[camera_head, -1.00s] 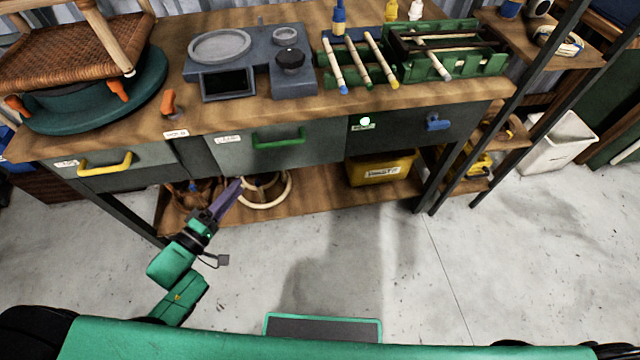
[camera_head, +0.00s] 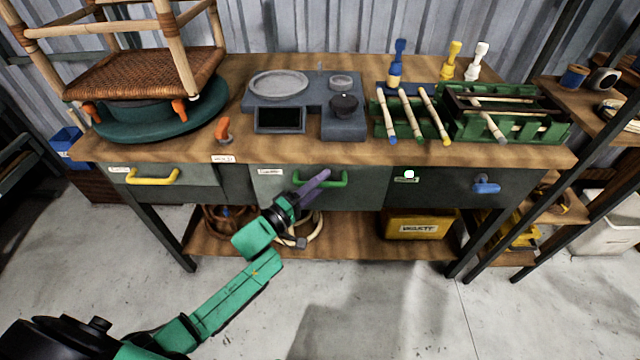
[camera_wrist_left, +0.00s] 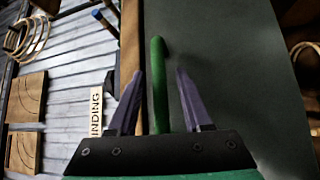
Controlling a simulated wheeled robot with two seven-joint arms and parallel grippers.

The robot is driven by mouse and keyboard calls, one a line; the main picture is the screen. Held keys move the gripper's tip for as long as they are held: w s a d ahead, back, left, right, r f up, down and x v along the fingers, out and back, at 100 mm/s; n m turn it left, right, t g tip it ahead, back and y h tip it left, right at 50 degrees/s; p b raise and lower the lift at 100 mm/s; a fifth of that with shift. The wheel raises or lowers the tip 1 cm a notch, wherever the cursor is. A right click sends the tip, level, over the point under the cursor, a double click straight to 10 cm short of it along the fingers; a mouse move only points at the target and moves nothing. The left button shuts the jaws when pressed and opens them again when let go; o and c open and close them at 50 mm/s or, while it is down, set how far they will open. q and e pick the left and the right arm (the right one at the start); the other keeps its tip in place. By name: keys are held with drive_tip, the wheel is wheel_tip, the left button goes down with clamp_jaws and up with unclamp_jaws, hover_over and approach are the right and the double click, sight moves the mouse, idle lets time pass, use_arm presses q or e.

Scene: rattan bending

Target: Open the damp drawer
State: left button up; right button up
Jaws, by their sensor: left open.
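Three drawer fronts sit under the workbench top: one with a yellow handle (camera_head: 153,178), a middle one with a green handle (camera_head: 335,182), and one with a blue handle (camera_head: 486,185). Their small labels are too small to read, so I cannot tell which is the damp drawer. All look shut. My left gripper (camera_head: 318,180) is at the green handle. In the left wrist view, the green handle (camera_wrist_left: 158,85) stands between the open fingers of the left gripper (camera_wrist_left: 160,80), with gaps visible on both sides. My right gripper is not in view.
The workbench top (camera_head: 350,153) holds a woven chair (camera_head: 150,72) on a round stand, a grey device (camera_head: 345,122) and green racks (camera_head: 510,120). A yellow bin (camera_head: 415,224) sits on the lower shelf. Clear concrete floor (camera_head: 400,310) lies in front.

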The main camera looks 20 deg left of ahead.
use_arm(q)
clamp_jaws()
idle(1.4)
